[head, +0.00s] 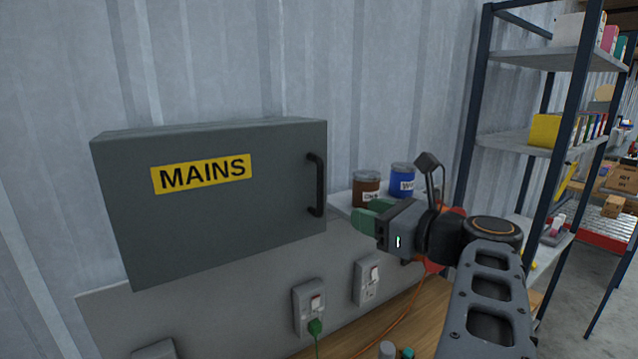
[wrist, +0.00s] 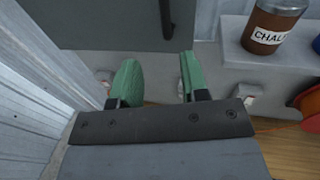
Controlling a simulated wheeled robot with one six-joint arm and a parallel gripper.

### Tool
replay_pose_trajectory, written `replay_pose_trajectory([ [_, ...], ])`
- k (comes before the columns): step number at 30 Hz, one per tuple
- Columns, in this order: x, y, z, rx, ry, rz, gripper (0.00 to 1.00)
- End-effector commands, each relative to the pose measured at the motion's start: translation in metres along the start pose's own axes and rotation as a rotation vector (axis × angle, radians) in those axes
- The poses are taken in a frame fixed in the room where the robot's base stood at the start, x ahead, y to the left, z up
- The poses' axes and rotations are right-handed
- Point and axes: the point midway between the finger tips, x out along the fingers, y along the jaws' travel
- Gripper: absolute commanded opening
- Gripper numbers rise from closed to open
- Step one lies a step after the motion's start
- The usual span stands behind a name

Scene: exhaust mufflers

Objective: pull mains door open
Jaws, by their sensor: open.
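The mains door (head: 240,225) is the grey front of a wall box with a yellow MAINS label (head: 201,174). It looks closed. Its black upright bar handle (head: 316,185) is near the door's right edge. In the wrist view the lower end of the handle (wrist: 166,18) shows at the top, ahead of and between the green fingers. My gripper (head: 362,218) is to the right of the handle and a little lower, apart from it. In the wrist view my gripper (wrist: 158,80) is open with nothing between its fingers.
A brown jar (head: 366,190) and a blue jar (head: 401,178) stand on a ledge right of the box. Switched sockets (head: 309,307) are below, one with a green plug (head: 315,326). A red reel lies near my gripper. Shelving (head: 530,140) stands at right.

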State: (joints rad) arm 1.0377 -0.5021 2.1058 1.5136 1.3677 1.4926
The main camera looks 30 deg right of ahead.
Motion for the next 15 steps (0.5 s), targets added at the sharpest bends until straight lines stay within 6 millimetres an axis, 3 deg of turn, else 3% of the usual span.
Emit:
replay_pose_trajectory([
  [5, 0.002, -0.006, 0.017, 0.062, -0.063, -0.021, 0.41],
  [15, 0.062, -0.006, 0.022, 0.065, -0.063, -0.015, 0.41],
])
